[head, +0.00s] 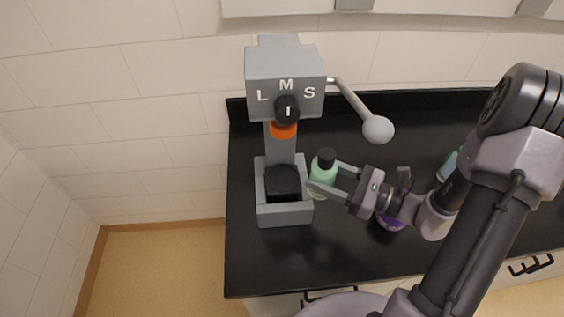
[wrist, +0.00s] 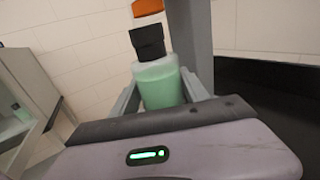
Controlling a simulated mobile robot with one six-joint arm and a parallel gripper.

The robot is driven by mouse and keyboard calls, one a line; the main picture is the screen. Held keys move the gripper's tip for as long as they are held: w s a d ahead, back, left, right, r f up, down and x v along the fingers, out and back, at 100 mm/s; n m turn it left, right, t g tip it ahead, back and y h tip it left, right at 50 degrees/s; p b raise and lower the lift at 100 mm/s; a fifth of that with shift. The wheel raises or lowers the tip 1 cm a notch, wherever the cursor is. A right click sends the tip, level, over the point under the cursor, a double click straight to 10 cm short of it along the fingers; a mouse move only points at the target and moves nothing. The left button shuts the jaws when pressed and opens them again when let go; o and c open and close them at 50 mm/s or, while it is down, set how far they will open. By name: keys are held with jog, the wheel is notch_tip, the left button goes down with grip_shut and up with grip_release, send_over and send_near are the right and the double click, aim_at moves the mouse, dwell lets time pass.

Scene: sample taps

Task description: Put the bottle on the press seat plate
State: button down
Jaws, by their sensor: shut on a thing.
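A green bottle with a black cap (head: 323,175) is held between the fingers of my gripper (head: 330,182), just right of the press. It looks upright in the head view. In the wrist view the bottle (wrist: 160,84) stands between the two fingers (wrist: 160,100). The grey press (head: 285,75) has an orange head (head: 284,130) and a dark seat plate (head: 283,181) low inside a grey walled base. The bottle is beside the base's right wall, not over the plate. The exact gap to the wall is hard to tell.
The press lever with a grey ball (head: 378,129) sticks out to the right, above and behind my gripper. A purple item (head: 391,222) is partly hidden under my wrist. Another small bottle (head: 448,166) stands farther right. The black counter (head: 262,262) is clear in front of the press.

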jog(key=x, duration=0.6)
jog(key=shift+w+a, duration=0.2)
jog(key=shift+a, duration=0.05)
jog(key=w+a, duration=0.1)
jog(key=w+a+f+b, duration=0.1)
jog(key=a, duration=0.1)
jog(key=shift+w+a, duration=0.1)
jog(key=shift+a, duration=0.1)
jog(key=shift+f, duration=0.35)
jog(key=shift+d+r, duration=0.1)
jog(key=shift+d, duration=0.1)
jog(key=shift+a+f+b, duration=0.1)
jog(key=shift+f+b, duration=0.15)
jog(key=shift+b, duration=0.05)
jog(key=c, duration=0.6)
grip_release()
jog(key=shift+o, duration=0.2)
